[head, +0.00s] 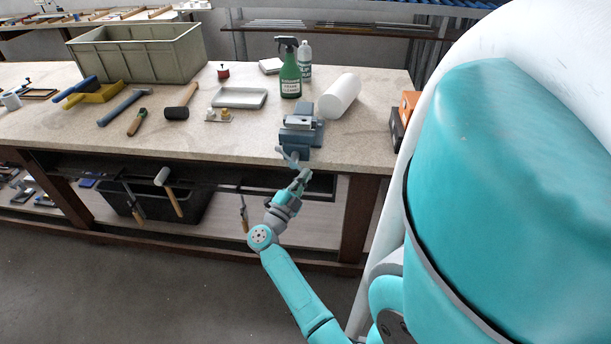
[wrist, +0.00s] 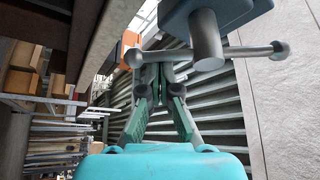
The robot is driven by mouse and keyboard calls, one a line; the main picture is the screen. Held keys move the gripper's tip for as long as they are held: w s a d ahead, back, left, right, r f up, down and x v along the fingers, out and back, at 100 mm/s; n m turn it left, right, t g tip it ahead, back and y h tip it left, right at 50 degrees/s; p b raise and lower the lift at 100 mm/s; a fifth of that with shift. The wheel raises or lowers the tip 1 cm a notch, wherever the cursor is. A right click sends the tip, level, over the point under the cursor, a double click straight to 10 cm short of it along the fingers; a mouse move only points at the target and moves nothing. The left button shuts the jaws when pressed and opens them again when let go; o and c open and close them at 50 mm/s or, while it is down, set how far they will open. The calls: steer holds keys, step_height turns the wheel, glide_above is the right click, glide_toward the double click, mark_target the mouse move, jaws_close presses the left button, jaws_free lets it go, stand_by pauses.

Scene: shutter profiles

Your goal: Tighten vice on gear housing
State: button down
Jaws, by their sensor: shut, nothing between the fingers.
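A blue-grey bench vice (head: 298,138) stands at the front edge of the workbench. A grey metal block (head: 299,121), seemingly the gear housing, sits at the vice's jaws; I cannot tell how tightly it is held. The vice's handle bar (head: 288,158) hangs off the front, and in the wrist view the bar (wrist: 240,53) lies crosswise under the screw end (wrist: 206,35). My gripper (head: 304,174) is just below and right of the handle, shut and empty. In the wrist view its fingertips (wrist: 158,72) meet near the bar's left part; contact is unclear.
A green spray bottle (head: 290,72), a white roll (head: 339,96) and a grey tray (head: 239,98) stand behind the vice. Orange and black boxes (head: 404,112) are at the right edge. Tools hang below the bench front.

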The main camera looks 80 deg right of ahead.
steer(key=shift+w+f+m+g+y, duration=0.15)
steer(key=shift+w+m+g+y, duration=0.1)
steer(key=shift+m, duration=0.35)
steer(key=shift+w+f+m+g+y, duration=0.15)
steer(key=shift+m+y, duration=0.1)
steer(key=shift+m, duration=0.35)
